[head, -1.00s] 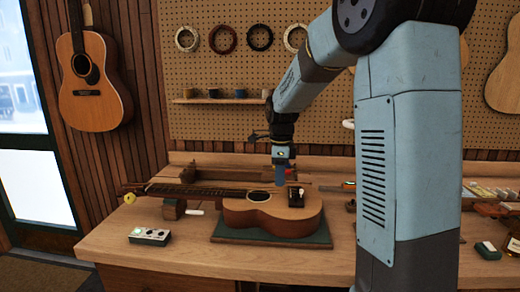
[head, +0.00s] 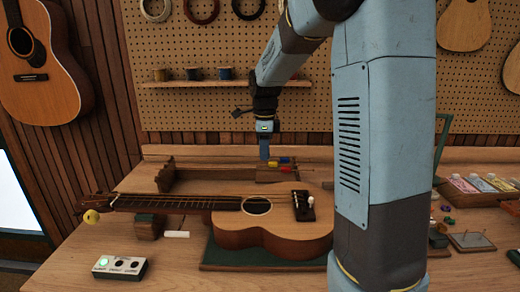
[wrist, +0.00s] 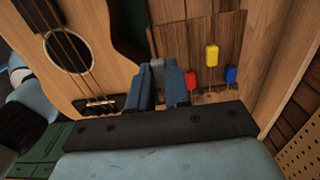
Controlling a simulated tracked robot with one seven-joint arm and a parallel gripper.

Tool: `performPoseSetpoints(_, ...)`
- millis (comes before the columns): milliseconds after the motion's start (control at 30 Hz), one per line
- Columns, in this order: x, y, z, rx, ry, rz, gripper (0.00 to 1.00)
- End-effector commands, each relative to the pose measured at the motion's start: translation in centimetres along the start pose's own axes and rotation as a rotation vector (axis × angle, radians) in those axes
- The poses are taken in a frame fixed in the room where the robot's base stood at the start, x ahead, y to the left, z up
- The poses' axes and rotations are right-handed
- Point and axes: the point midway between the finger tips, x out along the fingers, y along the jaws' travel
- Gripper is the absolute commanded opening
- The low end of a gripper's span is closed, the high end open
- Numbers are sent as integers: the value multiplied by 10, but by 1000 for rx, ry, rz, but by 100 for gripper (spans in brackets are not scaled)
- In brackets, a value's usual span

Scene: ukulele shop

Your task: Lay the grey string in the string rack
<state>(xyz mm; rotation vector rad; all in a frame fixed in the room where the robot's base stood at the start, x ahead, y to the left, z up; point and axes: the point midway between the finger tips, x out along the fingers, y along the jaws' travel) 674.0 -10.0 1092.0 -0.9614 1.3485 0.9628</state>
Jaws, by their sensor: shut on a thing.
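My gripper (head: 264,152) is above the bench behind the ukulele, at the right part of the wooden string rack (head: 215,174). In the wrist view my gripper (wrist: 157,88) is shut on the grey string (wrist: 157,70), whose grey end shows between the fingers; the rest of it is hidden. The rack (wrist: 178,28) lies just beyond the fingers there. A red tag (wrist: 191,80), a yellow tag (wrist: 212,55) and a blue tag (wrist: 231,75) sit at its end, right of the fingers. I cannot tell whether the grey string touches the rack.
The ukulele (head: 270,225) lies on a green mat (head: 240,260) in front of the rack, its neck on a support (head: 150,226). A small control box (head: 120,267) stands front left. The pegboard (head: 300,115) is behind, and trays (head: 475,185) are at right.

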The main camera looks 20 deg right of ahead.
Motion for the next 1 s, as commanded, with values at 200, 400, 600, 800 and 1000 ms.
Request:
performPoseSetpoints(200, 0, 3, 8, -15, 0, 0, 0)
performPoseSetpoints(400, 2, 3, 8, -17, 0, 0, 0)
performPoseSetpoints(600, 12, 3, 8, -16, 0, 2, 0)
performPoseSetpoints(800, 27, 3, 7, -14, 1, 2, 0)
performPoseSetpoints(1000, 41, 2, 6, -12, 0, 1, 0)
